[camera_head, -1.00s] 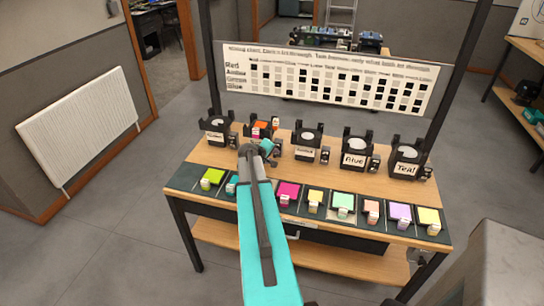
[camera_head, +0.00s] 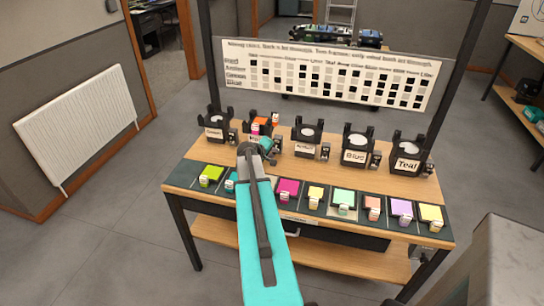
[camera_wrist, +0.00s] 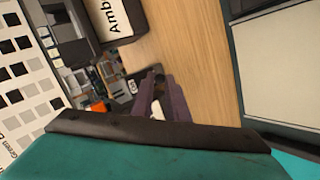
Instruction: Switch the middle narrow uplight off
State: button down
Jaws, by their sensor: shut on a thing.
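Several black uplights with name labels stand in a row along the back of the wooden table. The middle uplight (camera_head: 307,137) is third from the left; in the wrist view a dark housing (camera_wrist: 92,24) carries a label beginning "Amb". A small black switch box (camera_head: 325,151) stands at its right side. My gripper (camera_head: 272,152) is low over the table, left of the middle uplight, partly hidden by my arm. In the wrist view my dark purple fingers (camera_wrist: 157,101) are shut around a small pale thing (camera_wrist: 156,110); the fingers hide most of it, and I cannot tell what it is.
A dark strip (camera_head: 262,193) with several coloured tiles lies along the table's front. The second uplight (camera_head: 262,128), with orange and pink pieces, stands close behind my gripper. A chart board (camera_head: 330,75) stands behind the uplights. Bare wood separates uplights and tiles.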

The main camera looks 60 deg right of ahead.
jog(key=shift+f+h+b, duration=0.4)
jog(key=shift+h+b, duration=0.3)
jog(key=shift+b, duration=2.95)
jog(key=c, duration=1.7)
grip_release()
jog(key=shift+b+v, duration=0.85)
jog(key=shift+v, duration=6.05)
jog(key=shift+s, duration=0.15)
